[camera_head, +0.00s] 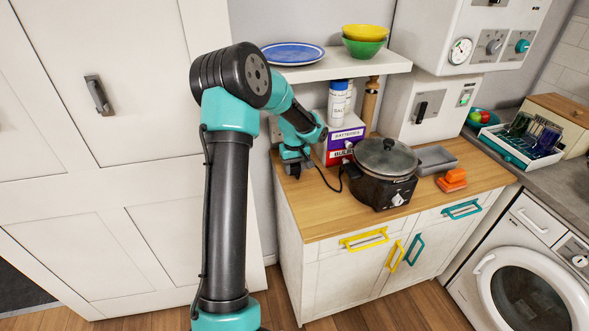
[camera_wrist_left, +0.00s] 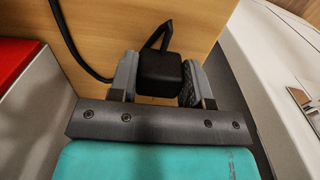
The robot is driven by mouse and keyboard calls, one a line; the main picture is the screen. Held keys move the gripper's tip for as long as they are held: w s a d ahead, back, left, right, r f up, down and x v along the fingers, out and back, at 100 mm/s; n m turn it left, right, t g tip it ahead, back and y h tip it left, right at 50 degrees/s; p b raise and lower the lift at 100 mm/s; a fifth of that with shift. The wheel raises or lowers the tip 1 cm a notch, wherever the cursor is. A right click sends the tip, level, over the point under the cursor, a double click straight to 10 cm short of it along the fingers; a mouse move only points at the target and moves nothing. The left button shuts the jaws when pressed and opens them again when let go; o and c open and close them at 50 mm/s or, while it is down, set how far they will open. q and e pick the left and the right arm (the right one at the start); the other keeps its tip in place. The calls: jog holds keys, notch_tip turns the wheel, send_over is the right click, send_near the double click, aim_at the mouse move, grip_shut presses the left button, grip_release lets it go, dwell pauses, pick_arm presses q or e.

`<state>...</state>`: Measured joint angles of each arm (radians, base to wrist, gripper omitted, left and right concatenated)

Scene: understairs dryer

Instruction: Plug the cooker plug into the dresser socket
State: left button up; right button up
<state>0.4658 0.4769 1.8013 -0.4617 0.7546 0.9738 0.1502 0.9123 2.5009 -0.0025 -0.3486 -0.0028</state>
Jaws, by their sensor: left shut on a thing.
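The black cooker (camera_head: 370,190) with a glass lid stands on the wooden top of the dresser (camera_head: 318,222). Its dark cord (camera_head: 329,184) runs left to my left gripper (camera_head: 292,172), which is low over the dresser's back left corner. In the left wrist view the left gripper (camera_wrist_left: 160,85) is shut on the black plug (camera_wrist_left: 160,70), and the cord leads away from it to the left. A small pale plate, likely the dresser socket (camera_head: 275,128), shows on the wall just behind my left arm, mostly hidden. My right gripper is not in view.
A purple and red box (camera_head: 345,139) stands close right of the left gripper, with a white canister (camera_head: 337,103) behind. A shelf (camera_head: 345,66) with a blue plate and bowls overhangs. A grey tray (camera_head: 436,159) and orange object (camera_head: 452,180) lie right of the cooker.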

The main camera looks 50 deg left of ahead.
aim_at(294, 167)
pick_arm(q)
jog(key=shift+r, duration=0.9)
jog(key=shift+s+d+r, duration=0.3)
jog(key=shift+r, duration=0.3)
jog(key=s+d, duration=0.3)
jog(key=s+d+r, duration=0.1)
jog(key=s+d, duration=0.2)
jog(key=d, duration=0.1)
jog(key=s+d, duration=0.4)
jog(key=shift+d+r, duration=0.15)
jog(key=shift+d, duration=0.1)
